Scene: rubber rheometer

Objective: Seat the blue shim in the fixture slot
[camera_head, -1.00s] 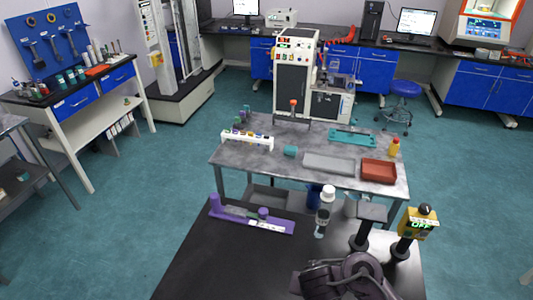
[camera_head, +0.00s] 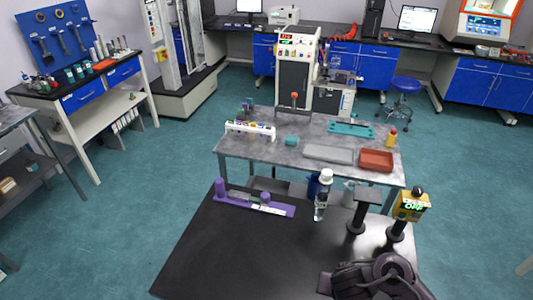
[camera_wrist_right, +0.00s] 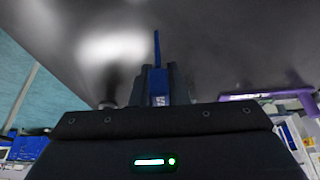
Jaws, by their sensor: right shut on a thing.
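The purple fixture (camera_head: 255,204) lies on the black table, with upright purple parts and a pale label. Its slot is too small to make out. It also shows at the right edge of the right wrist view (camera_wrist_right: 240,97). My right gripper (camera_wrist_right: 163,82) is shut on the blue shim (camera_wrist_right: 157,48), a thin upright strip that stands out beyond the fingertips. The gripper and shim are apart from the fixture. In the head view my right arm is at the bottom right, and the shim cannot be made out there. My left gripper is out of view.
The black table (camera_head: 230,255) is bare in front. A grey table behind bears a red tray (camera_head: 377,160) and a white rack (camera_head: 250,130).

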